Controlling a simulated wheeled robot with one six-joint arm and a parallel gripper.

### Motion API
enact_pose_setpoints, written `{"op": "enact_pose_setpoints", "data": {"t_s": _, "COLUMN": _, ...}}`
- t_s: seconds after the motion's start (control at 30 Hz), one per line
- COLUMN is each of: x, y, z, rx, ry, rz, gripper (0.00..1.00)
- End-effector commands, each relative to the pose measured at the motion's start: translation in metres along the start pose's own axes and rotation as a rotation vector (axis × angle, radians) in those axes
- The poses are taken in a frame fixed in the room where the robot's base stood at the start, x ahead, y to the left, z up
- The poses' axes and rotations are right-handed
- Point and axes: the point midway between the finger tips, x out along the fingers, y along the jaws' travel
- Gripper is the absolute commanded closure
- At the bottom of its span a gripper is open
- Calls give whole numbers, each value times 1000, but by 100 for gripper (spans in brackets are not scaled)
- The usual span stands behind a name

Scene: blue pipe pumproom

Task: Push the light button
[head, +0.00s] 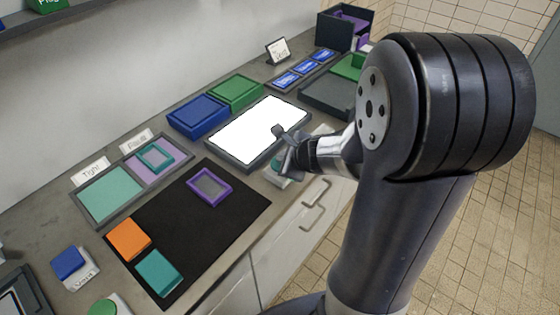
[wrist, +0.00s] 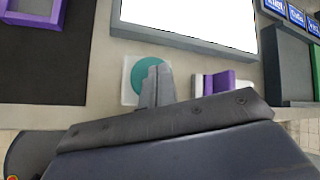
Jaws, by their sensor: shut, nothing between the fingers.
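A round teal button (wrist: 140,78) on a white base sits in front of the bright white light panel (head: 258,132). In the head view the teal button (head: 277,168) is partly hidden by my gripper (head: 288,150). My gripper is shut and empty. In the wrist view its fingertips (wrist: 157,78) overlap the right part of the button. I cannot tell whether they touch it. The light panel (wrist: 190,15) glows plain white in both views.
A black mat (head: 225,215) holds a purple frame, an orange block and a teal block. Blue (head: 198,115) and green (head: 236,92) boxes stand behind the panel. A purple-and-white item (wrist: 220,82) lies right of the fingers.

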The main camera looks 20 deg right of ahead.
Motion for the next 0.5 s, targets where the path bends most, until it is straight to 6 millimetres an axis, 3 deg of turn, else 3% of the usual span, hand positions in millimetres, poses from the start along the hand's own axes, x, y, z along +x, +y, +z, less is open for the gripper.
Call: {"op": "enact_pose_setpoints", "data": {"t_s": 0.5, "x": 4, "y": 3, "z": -3, "rx": 0, "ry": 1, "rz": 1, "gripper": 100}}
